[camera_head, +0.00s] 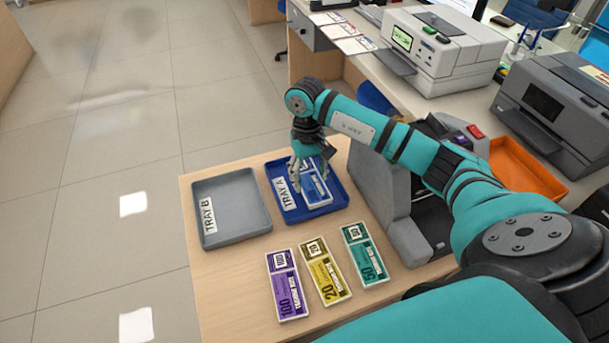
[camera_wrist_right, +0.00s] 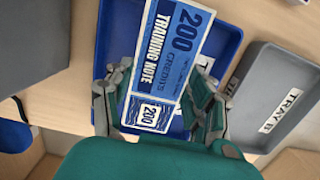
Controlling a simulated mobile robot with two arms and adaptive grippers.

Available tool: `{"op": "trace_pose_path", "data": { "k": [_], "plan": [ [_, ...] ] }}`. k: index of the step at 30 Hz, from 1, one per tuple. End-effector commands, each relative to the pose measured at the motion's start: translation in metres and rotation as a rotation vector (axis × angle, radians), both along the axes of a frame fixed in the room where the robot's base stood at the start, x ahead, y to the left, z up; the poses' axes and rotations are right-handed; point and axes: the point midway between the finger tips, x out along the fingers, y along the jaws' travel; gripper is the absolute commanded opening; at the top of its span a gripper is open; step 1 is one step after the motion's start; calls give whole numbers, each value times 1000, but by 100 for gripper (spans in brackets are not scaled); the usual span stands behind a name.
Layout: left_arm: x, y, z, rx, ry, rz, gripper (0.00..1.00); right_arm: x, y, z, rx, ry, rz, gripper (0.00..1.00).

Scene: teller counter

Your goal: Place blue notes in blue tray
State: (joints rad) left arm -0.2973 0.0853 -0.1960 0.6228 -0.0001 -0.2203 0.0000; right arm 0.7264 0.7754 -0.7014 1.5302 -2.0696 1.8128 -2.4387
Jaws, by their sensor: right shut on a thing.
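The blue notes (camera_wrist_right: 165,62), a bundle marked 200 Training Note, show between the fingers of my right gripper (camera_wrist_right: 160,103) in the right wrist view. My right gripper is shut on them. In the head view my right gripper (camera_head: 298,185) points down over the blue tray (camera_head: 335,185), labelled Tray A, and the blue notes (camera_head: 316,189) are inside the tray's outline. I cannot tell whether the notes touch the tray floor. The blue tray also shows behind the notes in the right wrist view (camera_wrist_right: 225,45). My left gripper is not in view.
An empty grey tray (camera_head: 230,205), labelled Tray B, stands left of the blue tray. Purple (camera_head: 286,285), yellow (camera_head: 325,270) and teal (camera_head: 364,255) notes lie on the counter in front. A grey machine (camera_head: 395,205) stands close on the right, with an orange tray (camera_head: 520,170) beyond.

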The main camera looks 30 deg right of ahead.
Motion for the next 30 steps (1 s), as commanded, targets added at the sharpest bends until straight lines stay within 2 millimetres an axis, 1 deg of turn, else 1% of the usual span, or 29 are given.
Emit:
{"op": "trace_pose_path", "data": {
  "k": [1,3,8,9,12,15,18,24,28,29,30],
  "plan": [
    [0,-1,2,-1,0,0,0,8,0,1,2,-2,-3,19],
    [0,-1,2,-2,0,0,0,15,-1,-1,1,-1,-2,19],
    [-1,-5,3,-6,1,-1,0,24,-2,-2,1,0,-2,19],
    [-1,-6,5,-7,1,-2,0,26,-2,-4,2,3,-1,19],
    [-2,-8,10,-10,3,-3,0,24,-2,-22,1,5,-1,19],
    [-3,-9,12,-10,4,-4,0,25,-2,-33,0,2,-1,19],
    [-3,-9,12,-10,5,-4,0,25,-3,-38,0,0,-1,19],
    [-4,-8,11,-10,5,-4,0,25,-3,-38,0,-1,0,19],
    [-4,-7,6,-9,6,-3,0,25,-3,-42,-1,-1,0,19],
    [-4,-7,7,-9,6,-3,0,25,-3,-42,-1,-1,0,56],
    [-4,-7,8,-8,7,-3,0,25,-3,-40,-1,-1,0,62]
  ]
}}
